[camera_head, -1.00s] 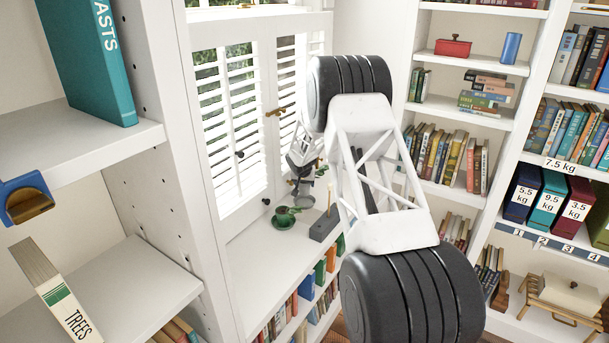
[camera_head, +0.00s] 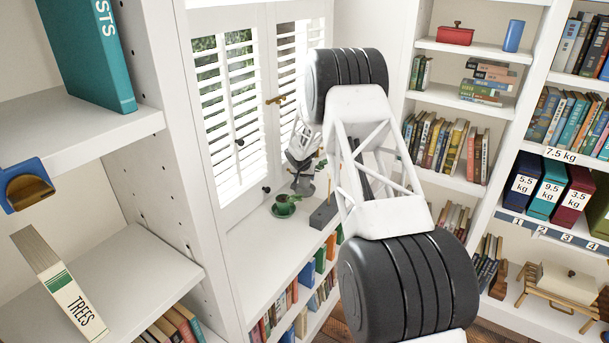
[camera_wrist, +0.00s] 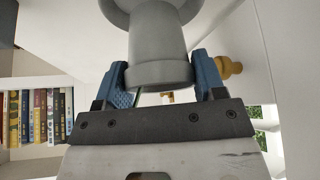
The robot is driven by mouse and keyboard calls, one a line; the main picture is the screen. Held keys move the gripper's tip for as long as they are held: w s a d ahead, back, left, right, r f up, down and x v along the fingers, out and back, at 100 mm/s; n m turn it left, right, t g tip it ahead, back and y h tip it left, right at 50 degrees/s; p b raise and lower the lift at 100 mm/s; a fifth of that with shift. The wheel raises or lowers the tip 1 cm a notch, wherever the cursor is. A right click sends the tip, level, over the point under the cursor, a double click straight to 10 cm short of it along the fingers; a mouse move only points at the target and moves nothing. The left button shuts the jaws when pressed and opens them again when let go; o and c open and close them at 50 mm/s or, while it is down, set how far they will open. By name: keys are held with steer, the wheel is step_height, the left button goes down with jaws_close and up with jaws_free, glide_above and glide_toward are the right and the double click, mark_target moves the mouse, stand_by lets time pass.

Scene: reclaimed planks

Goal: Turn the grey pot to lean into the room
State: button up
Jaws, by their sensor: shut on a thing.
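The grey pot (camera_wrist: 158,45) fills the upper middle of the wrist view, with a round rim and a narrower body. My gripper (camera_wrist: 162,82) is shut on it, with one blue finger at each side near the rim. In the head view the pot (camera_head: 303,184) is small, over the window sill by the shutters. My gripper (camera_head: 300,160) is around its upper part there, partly hidden by my arm. I cannot tell whether the pot touches the sill or exactly how it leans.
A green cup on a saucer (camera_head: 284,206) stands on the white sill (camera_head: 262,246), left of a grey block (camera_head: 322,214). White louvred shutters (camera_head: 228,120) with brass fittings are close behind. Bookshelves stand to the left and right.

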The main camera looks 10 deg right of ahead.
steer(key=shift+f, duration=1.1)
steer(key=o, duration=1.3)
steer(key=shift+c, duration=0.2)
steer(key=shift+f, duration=0.1)
steer(key=v, duration=0.7)
steer(key=shift+s+r, duration=0.15)
steer(key=shift+r, duration=0.25)
steer(key=shift+r, duration=0.15)
